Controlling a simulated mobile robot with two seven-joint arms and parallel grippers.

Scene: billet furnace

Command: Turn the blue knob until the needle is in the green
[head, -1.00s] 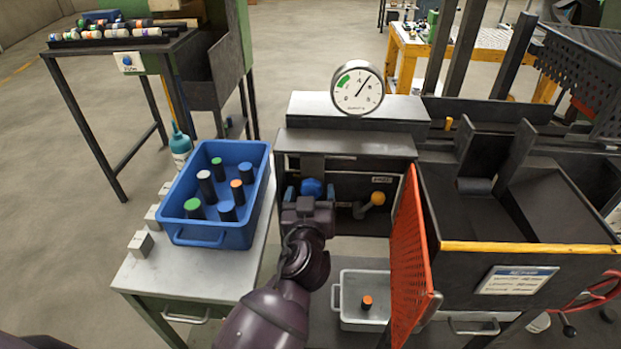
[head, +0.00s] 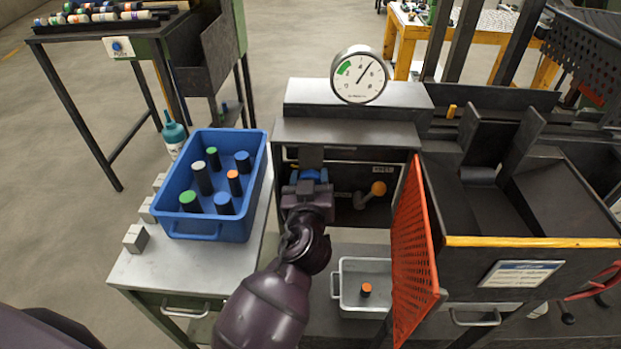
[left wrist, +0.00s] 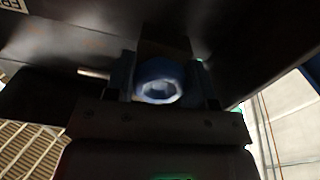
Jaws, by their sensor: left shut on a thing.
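The blue knob (left wrist: 158,82) sits between the two fingers of my left gripper (left wrist: 165,88) in the left wrist view, and the gripper is shut on it. In the head view my left gripper (head: 308,180) reaches into the dark recess below the gauge and mostly hides the knob. The round white gauge (head: 359,74) stands on top of the machine. Its needle points to the upper right, and the green band (head: 344,68) lies on the upper left of the dial, so the needle is outside the green. My right gripper is not in view.
An orange-knobbed lever (head: 378,188) is just right of my left gripper. An open orange mesh guard (head: 413,255) stands further right. A blue crate (head: 206,232) of capped cylinders is on the left bench. A grey tray (head: 349,304) with one cylinder sits below.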

